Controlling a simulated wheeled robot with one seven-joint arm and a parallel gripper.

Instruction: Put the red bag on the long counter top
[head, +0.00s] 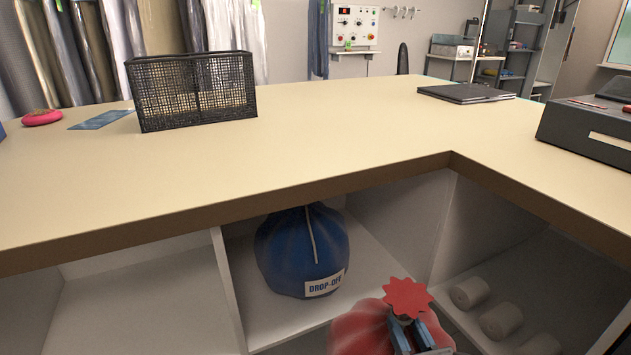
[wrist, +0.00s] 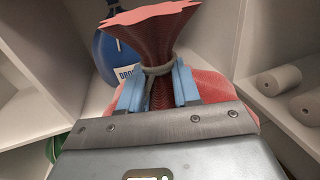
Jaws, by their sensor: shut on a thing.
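The red bag (head: 358,327) is at the bottom of the head view, below and in front of the counter, its tied neck and frilled top upright. My gripper (head: 404,335) is shut on the bag's neck. In the wrist view the blue fingers of my gripper (wrist: 159,90) pinch the neck just below the tie, and the red bag (wrist: 212,84) bulges behind them. The long counter top (head: 330,128) is a beige surface above the bag, running across the head view. The bag's lower part is out of the head view.
A blue drop-off bag (head: 300,250) sits in the cubby under the counter. Several rolls (head: 500,322) lie in the right cubby. On the counter are a black mesh basket (head: 195,92), dark folders (head: 466,93) and a grey machine (head: 590,133). The counter's front middle is clear.

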